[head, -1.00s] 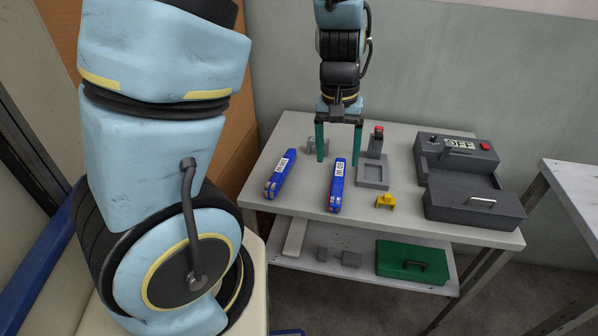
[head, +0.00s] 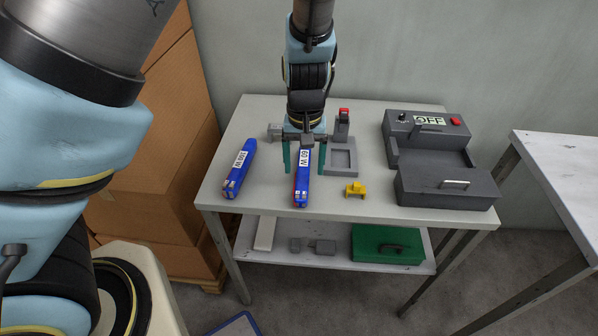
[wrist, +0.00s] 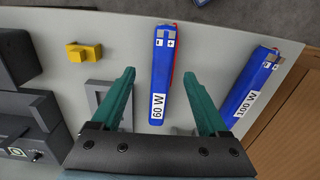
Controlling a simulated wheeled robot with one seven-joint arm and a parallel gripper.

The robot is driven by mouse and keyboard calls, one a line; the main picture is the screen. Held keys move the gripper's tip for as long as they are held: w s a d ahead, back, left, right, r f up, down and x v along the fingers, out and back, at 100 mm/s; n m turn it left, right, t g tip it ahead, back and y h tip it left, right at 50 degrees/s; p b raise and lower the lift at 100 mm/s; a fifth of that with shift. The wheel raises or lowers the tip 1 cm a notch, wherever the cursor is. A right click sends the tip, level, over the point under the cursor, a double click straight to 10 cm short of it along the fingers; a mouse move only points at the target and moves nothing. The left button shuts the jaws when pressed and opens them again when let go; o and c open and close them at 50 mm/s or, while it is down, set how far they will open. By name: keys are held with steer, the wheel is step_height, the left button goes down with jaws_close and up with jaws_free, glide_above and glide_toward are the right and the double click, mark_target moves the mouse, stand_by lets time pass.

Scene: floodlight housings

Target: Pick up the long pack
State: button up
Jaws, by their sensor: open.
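A blue pack labelled 60 W (head: 302,185) lies on the table, with red along one side; it also shows in the wrist view (wrist: 163,70). A second blue pack labelled 100 W (head: 240,168) lies to its left in the head view, and at the right in the wrist view (wrist: 250,88). The two look close in length; I cannot tell which is longer. My gripper (head: 304,170) is open and empty over the 60 W pack. Its teal fingers (wrist: 160,75) stand on either side of that pack, apart from it. Fingertip height above the table is unclear.
A grey holder with a red top (head: 343,150) and a small yellow part (head: 355,189) are right of the gripper. A dark grey box reading OFF (head: 428,135) fills the table's right. A green case (head: 388,246) is on the lower shelf.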

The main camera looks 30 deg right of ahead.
mark_target(302, 184)
steer(key=f, duration=0.4)
steer(key=f+p, duration=0.1)
steer(key=f, duration=0.1)
steer(key=shift+a+f, duration=0.2)
steer(key=shift+a, duration=0.15)
jaws_close()
stand_by(0.3)
